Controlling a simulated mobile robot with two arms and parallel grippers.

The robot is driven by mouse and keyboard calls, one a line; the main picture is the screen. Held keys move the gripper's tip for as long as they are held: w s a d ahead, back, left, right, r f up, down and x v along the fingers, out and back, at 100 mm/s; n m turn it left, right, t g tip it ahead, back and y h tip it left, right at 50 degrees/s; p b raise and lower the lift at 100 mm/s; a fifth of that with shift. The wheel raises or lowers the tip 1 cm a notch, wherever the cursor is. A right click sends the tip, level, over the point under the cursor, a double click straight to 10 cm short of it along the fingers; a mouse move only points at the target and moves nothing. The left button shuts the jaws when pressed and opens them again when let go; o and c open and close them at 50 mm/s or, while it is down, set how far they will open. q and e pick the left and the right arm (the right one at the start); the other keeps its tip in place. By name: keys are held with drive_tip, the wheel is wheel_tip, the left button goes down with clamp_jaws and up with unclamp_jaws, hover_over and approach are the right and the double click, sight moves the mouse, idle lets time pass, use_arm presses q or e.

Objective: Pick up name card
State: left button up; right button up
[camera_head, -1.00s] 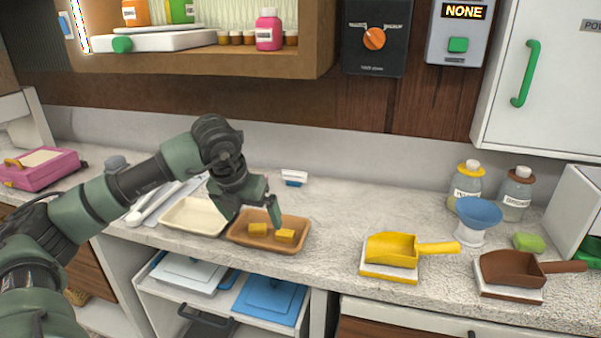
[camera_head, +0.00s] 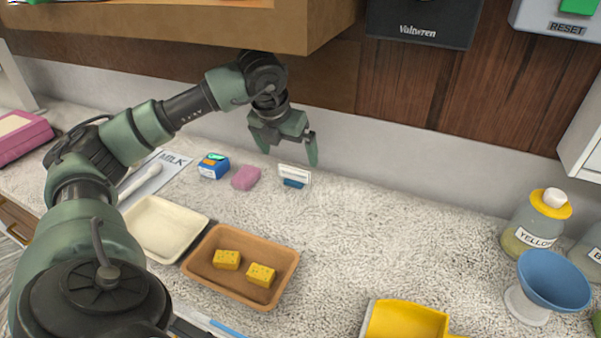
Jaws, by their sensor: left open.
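The name card (camera_head: 295,175) is a small white card in a blue holder. It stands upright on the counter near the back wall. My left gripper (camera_head: 288,160) is open, with its fingers pointing down, just above and behind the card in the picture. I cannot tell whether a finger touches the card. Nothing shows between the fingers. My right gripper is not in view.
A pink lump (camera_head: 245,178) and a small blue box (camera_head: 213,166) lie left of the card. A brown tray (camera_head: 222,288) with two yellow sweets and a cream tray (camera_head: 135,232) stand in front. The counter right of the card is clear up to the yellow-labelled jar (camera_head: 531,228).

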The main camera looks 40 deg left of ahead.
sight(294, 168)
use_arm(q)
drive_tip(key=shift+w+f+b, duration=0.1)
drive_tip(key=shift+f+b, duration=0.3)
drive_tip(key=shift+f, duration=0.8)
drive_tip(key=b+x, duration=0.1)
drive_tip(key=x, duration=0.1)
drive_tip(key=b+x, duration=0.1)
drive_tip(key=x, duration=0.1)
drive_tip(key=shift+w+d, duration=0.15)
drive_tip(key=shift+w+f, duration=0.15)
drive_tip(key=shift+f, duration=0.1)
drive_tip(key=shift+r, duration=0.1)
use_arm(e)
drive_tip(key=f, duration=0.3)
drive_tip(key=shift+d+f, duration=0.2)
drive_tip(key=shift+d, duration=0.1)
use_arm(q)
drive_tip(key=c, duration=1.1)
drive_tip(key=shift+c, duration=0.3)
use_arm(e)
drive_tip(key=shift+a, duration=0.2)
